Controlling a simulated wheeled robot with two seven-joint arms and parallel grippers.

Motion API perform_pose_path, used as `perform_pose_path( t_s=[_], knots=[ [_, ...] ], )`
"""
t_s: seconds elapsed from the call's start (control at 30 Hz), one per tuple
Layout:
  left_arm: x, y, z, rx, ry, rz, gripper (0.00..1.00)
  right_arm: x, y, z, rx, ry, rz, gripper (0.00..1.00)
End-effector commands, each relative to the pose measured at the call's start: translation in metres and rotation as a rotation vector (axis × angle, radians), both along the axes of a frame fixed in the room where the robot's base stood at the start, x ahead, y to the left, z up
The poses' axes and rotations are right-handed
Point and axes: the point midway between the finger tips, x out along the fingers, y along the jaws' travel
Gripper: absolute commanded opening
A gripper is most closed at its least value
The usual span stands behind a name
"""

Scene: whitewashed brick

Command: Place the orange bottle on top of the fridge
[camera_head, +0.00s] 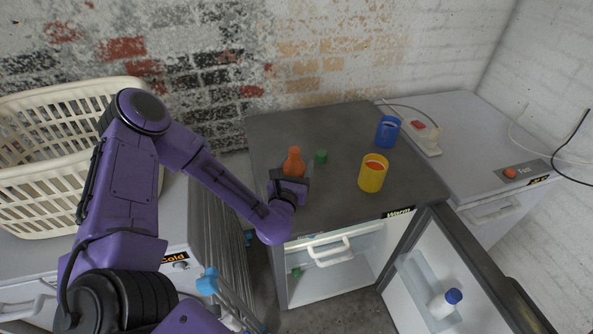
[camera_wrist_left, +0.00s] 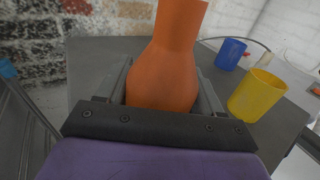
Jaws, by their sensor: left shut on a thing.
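The orange bottle (camera_head: 294,163) is upright at the left part of the dark top of the fridge (camera_head: 330,129) labelled "Warm". My left gripper (camera_head: 291,179) is shut around the bottle's body. In the left wrist view the bottle (camera_wrist_left: 166,70) stands between the two fingers of the gripper (camera_wrist_left: 163,95). The bottle's base is hidden by the gripper, so I cannot tell whether it touches the top. My right gripper is not in view.
On the fridge top are a green object (camera_head: 321,156), a yellow cup (camera_head: 372,173) and a blue cup (camera_head: 387,131). The fridge door (camera_head: 455,272) hangs open with a white, blue-capped bottle (camera_head: 445,303) in it. A cream basket (camera_head: 70,150) stands at left.

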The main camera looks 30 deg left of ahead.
Motion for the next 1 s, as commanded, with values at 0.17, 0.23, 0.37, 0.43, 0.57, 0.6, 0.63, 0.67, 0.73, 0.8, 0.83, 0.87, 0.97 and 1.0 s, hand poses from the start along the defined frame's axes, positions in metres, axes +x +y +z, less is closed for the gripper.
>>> perform_pose_path(
  t_s=[0.17, 0.23, 0.37, 0.43, 0.57, 0.6, 0.63, 0.67, 0.73, 0.8, 0.83, 0.87, 0.97, 1.0],
  knots=[
    [0.000, -0.002, -0.020, -0.002, -0.002, -0.004, 0.19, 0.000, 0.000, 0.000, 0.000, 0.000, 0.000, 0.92],
    [0.000, -0.002, -0.020, -0.002, -0.003, -0.003, 0.19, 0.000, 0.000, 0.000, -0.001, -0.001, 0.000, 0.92],
    [0.000, -0.002, -0.020, -0.002, -0.003, -0.003, 0.19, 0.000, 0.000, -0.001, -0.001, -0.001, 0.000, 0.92],
    [0.000, -0.002, -0.022, -0.002, -0.003, -0.003, 0.19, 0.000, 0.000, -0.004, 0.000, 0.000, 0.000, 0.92],
    [-0.001, -0.002, -0.024, -0.002, -0.001, -0.003, 0.79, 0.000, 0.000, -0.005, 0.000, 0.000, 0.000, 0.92],
    [-0.001, -0.002, -0.023, -0.001, 0.000, -0.003, 0.92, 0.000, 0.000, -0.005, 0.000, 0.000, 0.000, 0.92],
    [-0.001, -0.002, -0.023, -0.001, 0.000, -0.003, 0.92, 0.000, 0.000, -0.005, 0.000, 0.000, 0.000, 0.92],
    [-0.001, -0.002, -0.023, -0.001, 0.000, -0.003, 0.92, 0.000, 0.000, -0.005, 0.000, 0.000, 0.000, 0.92],
    [-0.001, -0.002, -0.023, -0.001, 0.000, -0.003, 0.92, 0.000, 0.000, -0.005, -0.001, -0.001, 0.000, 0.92],
    [-0.001, -0.002, -0.023, -0.001, 0.000, -0.003, 0.92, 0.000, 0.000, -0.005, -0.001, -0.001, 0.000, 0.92],
    [-0.001, -0.002, -0.023, -0.001, 0.000, -0.003, 0.92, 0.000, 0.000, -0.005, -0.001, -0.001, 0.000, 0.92],
    [-0.001, -0.002, -0.023, -0.001, 0.000, -0.003, 0.92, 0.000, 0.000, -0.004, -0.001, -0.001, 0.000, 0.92],
    [-0.001, -0.002, -0.016, -0.001, 0.000, -0.003, 0.92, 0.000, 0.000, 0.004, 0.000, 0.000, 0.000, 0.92],
    [-0.006, -0.004, -0.022, -0.001, 0.001, -0.004, 0.92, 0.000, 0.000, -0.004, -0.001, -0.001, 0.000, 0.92]
  ],
)
